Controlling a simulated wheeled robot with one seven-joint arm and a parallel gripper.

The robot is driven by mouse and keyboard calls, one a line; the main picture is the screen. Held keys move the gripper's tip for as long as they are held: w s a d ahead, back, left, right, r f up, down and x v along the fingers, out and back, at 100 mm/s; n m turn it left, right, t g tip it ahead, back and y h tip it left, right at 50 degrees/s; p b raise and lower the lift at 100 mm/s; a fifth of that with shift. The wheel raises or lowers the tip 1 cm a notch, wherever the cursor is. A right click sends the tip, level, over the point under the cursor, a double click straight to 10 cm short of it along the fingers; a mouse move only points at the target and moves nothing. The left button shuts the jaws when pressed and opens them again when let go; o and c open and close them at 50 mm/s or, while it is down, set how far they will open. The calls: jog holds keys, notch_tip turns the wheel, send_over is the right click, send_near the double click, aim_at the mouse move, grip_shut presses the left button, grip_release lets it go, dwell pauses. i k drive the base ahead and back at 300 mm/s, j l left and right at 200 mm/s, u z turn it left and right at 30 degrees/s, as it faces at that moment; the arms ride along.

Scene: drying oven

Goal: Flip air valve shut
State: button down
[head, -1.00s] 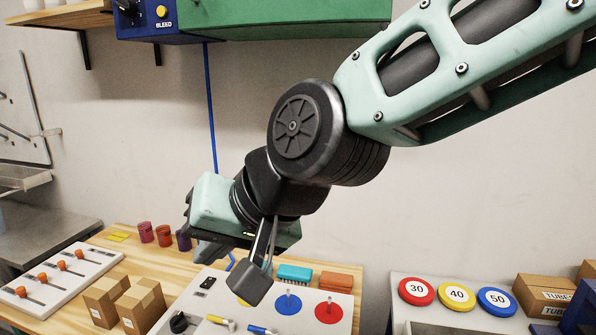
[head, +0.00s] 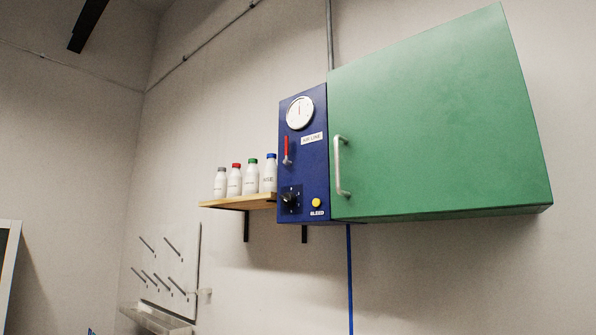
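The air valve is a small red lever (head: 286,146) on the blue control panel (head: 316,170) of the green oven, beside the AIR LINE label (head: 312,138). The lever stands about upright, its red grip above a metal pivot. A round gauge (head: 300,112) sits above it. A black knob (head: 291,199) and a yellow BLEED button (head: 316,202) sit below it. The green oven door (head: 435,130) looks closed, with a metal handle (head: 342,166) at its left edge. My gripper and arm are outside the head view.
A wooden shelf (head: 238,203) left of the panel holds several white bottles with coloured caps. A blue hose (head: 350,280) hangs down from under the oven. A pegged rack (head: 165,268) is on the wall at lower left. The space before the panel looks clear.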

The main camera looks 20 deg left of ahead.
aim_at(286, 151)
jog(key=j, duration=1.8)
jog(key=k, duration=0.1)
